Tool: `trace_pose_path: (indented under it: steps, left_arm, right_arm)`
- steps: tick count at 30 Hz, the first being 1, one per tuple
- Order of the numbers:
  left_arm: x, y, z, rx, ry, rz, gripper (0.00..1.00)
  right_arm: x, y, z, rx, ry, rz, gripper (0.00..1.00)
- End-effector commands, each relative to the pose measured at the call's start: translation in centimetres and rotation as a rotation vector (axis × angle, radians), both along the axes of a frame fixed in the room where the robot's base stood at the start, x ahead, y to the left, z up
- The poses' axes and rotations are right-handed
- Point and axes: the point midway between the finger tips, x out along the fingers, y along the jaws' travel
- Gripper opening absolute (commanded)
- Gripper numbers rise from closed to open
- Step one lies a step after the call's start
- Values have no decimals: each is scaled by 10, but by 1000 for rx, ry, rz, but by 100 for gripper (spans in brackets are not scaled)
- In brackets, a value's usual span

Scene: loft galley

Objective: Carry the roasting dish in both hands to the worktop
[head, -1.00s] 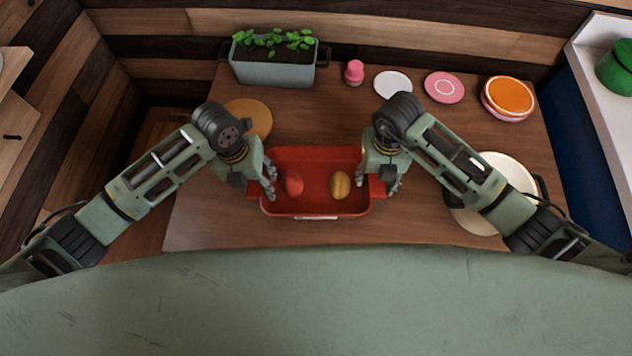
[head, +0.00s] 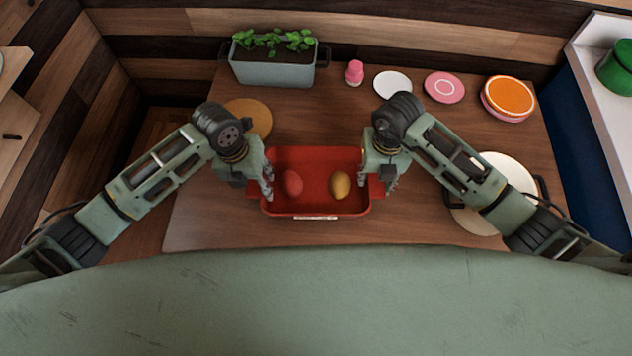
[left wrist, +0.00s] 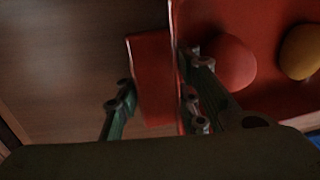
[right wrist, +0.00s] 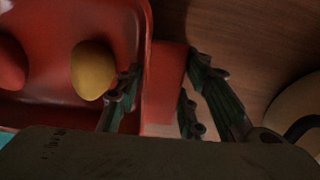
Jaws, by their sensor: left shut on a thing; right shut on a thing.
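The red roasting dish (head: 316,170) is at the middle of the brown wooden table in the head view, and looks level. A red rounded item (head: 293,183) and a yellow rounded item (head: 340,185) lie inside it, apart. My left gripper (head: 267,186) is shut on the dish's left handle, a flat red tab (left wrist: 152,85) between its fingers in the left wrist view. My right gripper (head: 386,184) is shut on the right handle (right wrist: 165,85). I cannot tell whether the dish touches the table.
A grey planter (head: 274,72), a pink shaker (head: 354,72) and several plates, including an orange one (head: 509,95), stand along the back. A round wooden board (head: 250,113) lies behind my left arm. A cream round pan (head: 519,172) is partly under my right arm. A white counter (head: 598,75) is at right.

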Motion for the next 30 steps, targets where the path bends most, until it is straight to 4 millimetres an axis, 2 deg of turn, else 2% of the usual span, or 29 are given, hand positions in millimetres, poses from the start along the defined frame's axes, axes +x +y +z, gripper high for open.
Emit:
trace_pose_path:
  steps: [8,19,30]
  left_arm:
    - [1,4,14,12,0,2,0]
    - [0,6,45,15,2,3,0]
    - [0,6,48,17,2,4,0]
  right_arm:
    - [1,-3,16,-9,-1,-1,0]
    - [1,-4,47,-11,0,-1,0]
    - [1,-5,50,-13,0,-2,0]
